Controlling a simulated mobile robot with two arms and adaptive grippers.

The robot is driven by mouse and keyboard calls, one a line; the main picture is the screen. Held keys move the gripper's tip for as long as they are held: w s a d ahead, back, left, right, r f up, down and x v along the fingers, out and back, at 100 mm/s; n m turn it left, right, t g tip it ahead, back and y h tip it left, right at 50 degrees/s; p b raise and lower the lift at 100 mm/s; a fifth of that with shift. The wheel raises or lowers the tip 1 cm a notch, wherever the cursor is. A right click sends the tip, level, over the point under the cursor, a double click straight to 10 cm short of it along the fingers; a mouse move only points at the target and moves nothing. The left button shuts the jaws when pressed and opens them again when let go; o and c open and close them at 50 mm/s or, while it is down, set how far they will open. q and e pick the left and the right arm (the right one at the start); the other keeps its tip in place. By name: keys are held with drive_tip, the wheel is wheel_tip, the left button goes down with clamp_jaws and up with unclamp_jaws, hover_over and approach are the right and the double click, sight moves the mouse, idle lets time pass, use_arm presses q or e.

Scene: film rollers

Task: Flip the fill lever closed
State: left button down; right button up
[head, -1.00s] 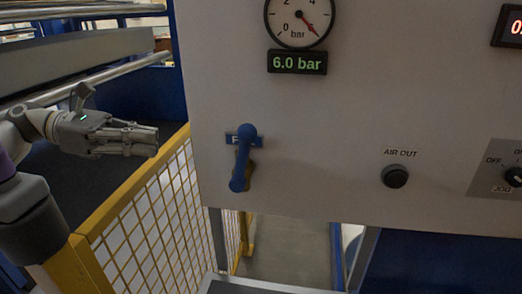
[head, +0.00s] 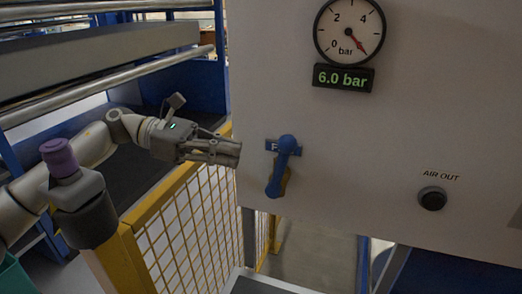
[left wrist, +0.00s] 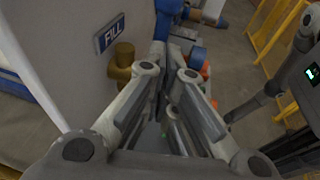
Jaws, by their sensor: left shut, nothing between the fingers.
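The blue fill lever (head: 278,170) is on the light panel, below the gauge. It stands nearly upright, its rounded upper end in front of the blue label and its lower end tilted slightly left. My left gripper (head: 239,152) is shut and empty, just left of the lever with a small gap in the head view. In the left wrist view the gripper fingers (left wrist: 170,50) lie beside the brass valve body (left wrist: 123,62) and the FILL label (left wrist: 111,33). My right gripper is not in view.
The pressure gauge (head: 350,31) and a 6.0 bar display (head: 343,77) are above the lever. The black AIR OUT knob (head: 433,199) is to its right. A yellow mesh guard (head: 187,215) stands below my left arm. Rollers (head: 110,90) are at upper left.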

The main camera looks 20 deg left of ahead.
sight(280, 168)
use_arm(q)
drive_tip(key=p+x, duration=0.3)
drive_tip(key=x, duration=0.3)
drive_tip(key=shift+d, duration=0.35)
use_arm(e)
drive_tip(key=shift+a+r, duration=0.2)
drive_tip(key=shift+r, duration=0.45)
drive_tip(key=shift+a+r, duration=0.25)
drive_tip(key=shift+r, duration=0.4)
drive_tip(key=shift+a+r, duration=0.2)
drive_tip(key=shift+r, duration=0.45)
